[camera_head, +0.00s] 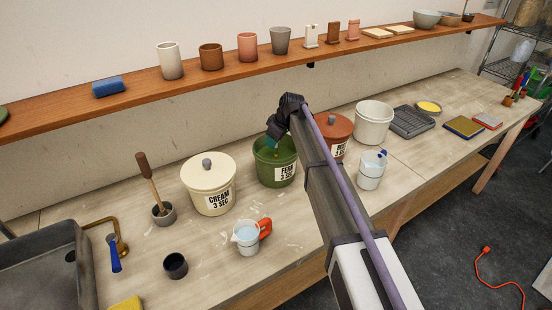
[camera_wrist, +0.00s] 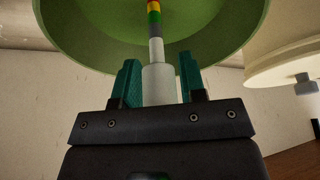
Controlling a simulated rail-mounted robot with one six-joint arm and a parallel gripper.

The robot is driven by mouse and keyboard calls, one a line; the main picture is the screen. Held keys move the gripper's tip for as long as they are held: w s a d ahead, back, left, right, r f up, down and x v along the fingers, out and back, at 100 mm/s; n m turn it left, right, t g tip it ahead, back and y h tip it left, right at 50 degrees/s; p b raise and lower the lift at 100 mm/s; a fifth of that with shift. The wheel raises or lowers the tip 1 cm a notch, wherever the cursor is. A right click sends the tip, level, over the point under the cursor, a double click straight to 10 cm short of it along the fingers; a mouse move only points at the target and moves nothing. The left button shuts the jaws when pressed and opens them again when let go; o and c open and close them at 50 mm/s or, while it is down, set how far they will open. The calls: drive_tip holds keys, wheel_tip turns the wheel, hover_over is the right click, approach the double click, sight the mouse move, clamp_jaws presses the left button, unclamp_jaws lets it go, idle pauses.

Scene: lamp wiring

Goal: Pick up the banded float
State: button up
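The banded float (camera_wrist: 155,45) shows in the wrist view as a slim stem with red, yellow and green bands and a wider pale cylinder. In the head view my gripper (camera_head: 272,139) is low over the FERN bucket, and the float cannot be made out there.
The cream bucket (camera_head: 209,184) stands left of the green one, the red-brown bucket (camera_head: 334,130) to its right behind my arm. A jug with an orange handle (camera_head: 248,236) is in front. The shelf (camera_head: 130,100) with cups runs behind.

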clamp_jaws()
wheel_tip(320, 180, up, 12)
drive_tip(key=p, duration=1.2)
drive_tip(key=shift+r, duration=0.15)
drive_tip(key=shift+f, duration=0.2)
